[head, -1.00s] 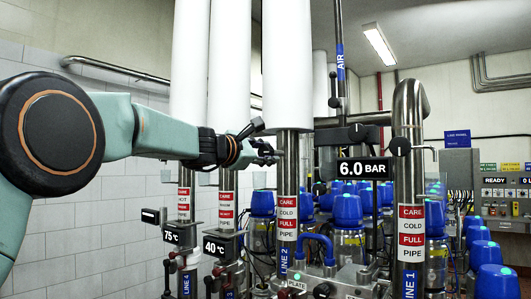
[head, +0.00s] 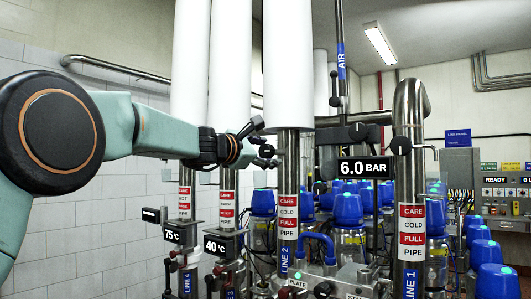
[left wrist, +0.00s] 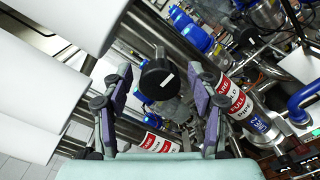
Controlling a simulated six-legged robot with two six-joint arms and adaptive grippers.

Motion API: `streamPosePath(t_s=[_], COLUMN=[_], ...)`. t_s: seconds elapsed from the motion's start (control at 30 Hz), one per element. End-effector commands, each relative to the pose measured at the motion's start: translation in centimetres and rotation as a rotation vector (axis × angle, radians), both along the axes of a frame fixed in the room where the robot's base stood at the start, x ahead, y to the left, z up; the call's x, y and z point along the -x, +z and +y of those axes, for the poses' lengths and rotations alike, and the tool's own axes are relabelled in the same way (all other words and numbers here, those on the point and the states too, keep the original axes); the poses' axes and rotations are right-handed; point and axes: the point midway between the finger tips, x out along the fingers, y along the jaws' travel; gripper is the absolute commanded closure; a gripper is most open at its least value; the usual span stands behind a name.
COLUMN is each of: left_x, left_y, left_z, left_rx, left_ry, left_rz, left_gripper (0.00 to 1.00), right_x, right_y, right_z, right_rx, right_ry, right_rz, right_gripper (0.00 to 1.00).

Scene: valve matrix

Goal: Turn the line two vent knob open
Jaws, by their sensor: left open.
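The line two vent knob (head: 266,150) is a small round black knob beside the LINE 2 pipe (head: 288,174), below its white sleeve. In the left wrist view the knob (left wrist: 157,80) is a black disc with a short slanted white mark. My left gripper (head: 260,143) is open at the knob. In the left wrist view its two fingers (left wrist: 160,88) stand on either side of the knob, with visible gaps; I see no firm contact. The LINE 2 pipe also shows at right in the left wrist view (left wrist: 259,122). My right gripper is not in view.
A 6.0 BAR display (head: 364,168) hangs between. White-sleeved pipes (head: 229,70) stand close behind my left wrist. Several blue-capped valves (head: 349,210) fill the lower right.

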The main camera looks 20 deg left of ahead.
Motion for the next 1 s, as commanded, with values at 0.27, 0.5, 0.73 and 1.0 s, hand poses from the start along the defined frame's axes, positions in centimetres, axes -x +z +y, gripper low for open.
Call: streamPosePath(t_s=[0.27,0.5,0.73,1.0], left_x=[0.5,3.0,6.3,10.0], left_y=[0.2,0.2,0.2,0.1], left_z=[0.2,1.1,2.3,3.6], left_rx=[0.000,0.002,0.003,0.003], left_ry=[0.000,0.001,0.001,0.001], left_rz=[-0.001,0.000,-0.001,-0.001], left_gripper=[0.41,0.41,0.41,0.41], right_x=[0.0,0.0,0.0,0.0], right_y=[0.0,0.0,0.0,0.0], right_z=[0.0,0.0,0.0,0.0], right_rx=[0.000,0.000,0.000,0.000], right_ry=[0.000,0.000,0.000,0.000], right_rz=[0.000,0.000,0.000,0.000], right_gripper=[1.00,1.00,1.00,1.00])
